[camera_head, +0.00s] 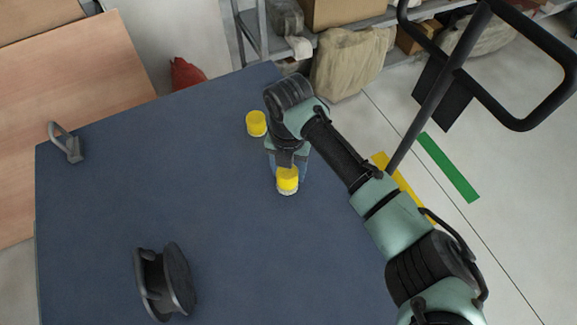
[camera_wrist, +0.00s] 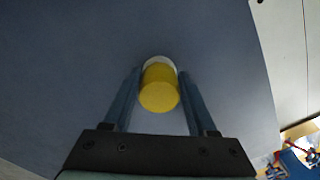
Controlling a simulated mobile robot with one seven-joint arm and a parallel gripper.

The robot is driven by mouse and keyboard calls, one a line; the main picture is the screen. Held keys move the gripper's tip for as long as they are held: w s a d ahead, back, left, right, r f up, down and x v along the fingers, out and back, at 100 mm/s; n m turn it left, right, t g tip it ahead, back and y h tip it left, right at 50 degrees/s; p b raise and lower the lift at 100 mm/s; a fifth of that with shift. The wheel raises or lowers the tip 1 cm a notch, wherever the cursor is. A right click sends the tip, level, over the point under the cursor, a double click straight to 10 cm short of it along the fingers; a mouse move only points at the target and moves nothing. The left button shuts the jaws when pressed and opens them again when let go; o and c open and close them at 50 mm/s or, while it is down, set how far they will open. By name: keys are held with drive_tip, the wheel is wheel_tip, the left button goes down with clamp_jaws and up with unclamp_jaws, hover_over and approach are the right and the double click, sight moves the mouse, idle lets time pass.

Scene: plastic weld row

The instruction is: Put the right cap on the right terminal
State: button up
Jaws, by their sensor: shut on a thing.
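My gripper (camera_head: 287,176) points down over the blue table and is shut on a yellow cap (camera_head: 288,174). In the wrist view, the yellow cap (camera_wrist: 159,90) sits between the two fingers of my gripper (camera_wrist: 160,74). A whitish round piece, seemingly the terminal (camera_head: 288,190), shows just under the cap. It also shows as a pale rim past the cap in the wrist view (camera_wrist: 158,61). I cannot tell whether cap and terminal touch. A second yellow cylinder (camera_head: 257,123) stands behind and left of my gripper; what is under it is hidden.
The blue table (camera_head: 110,215) is mostly clear at left and front. A dark spool-like object (camera_head: 165,282) lies at front left, and a grey clamp-like piece (camera_head: 67,145) at the left edge. A shelf with boxes (camera_head: 340,12) stands behind.

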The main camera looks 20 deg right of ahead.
drive_tip(key=shift+f+b, duration=0.45)
drive_tip(key=shift+f, duration=0.35)
idle(0.8)
drive_tip(key=o, duration=1.4)
